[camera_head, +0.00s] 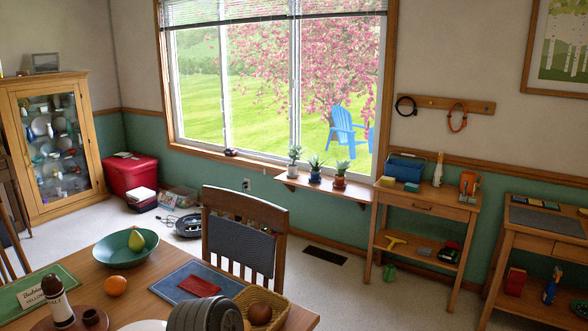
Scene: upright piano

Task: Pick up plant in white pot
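The plant in the white pot (293,169) stands upright on a narrow wooden shelf below the window. It is the leftmost of three small potted plants there. To its right are a plant in a blue pot (315,177) and a plant in a red pot (339,183). The white pot stands apart from the blue one. Nothing holds it, and it is far off beyond the dining table.
A dining table (128,285) fills the lower left. A wooden chair (241,249) stands between it and the window shelf (308,188). A wooden side table (421,204) stands right of the shelf. Pale floor (312,286) is open between chair and side table.

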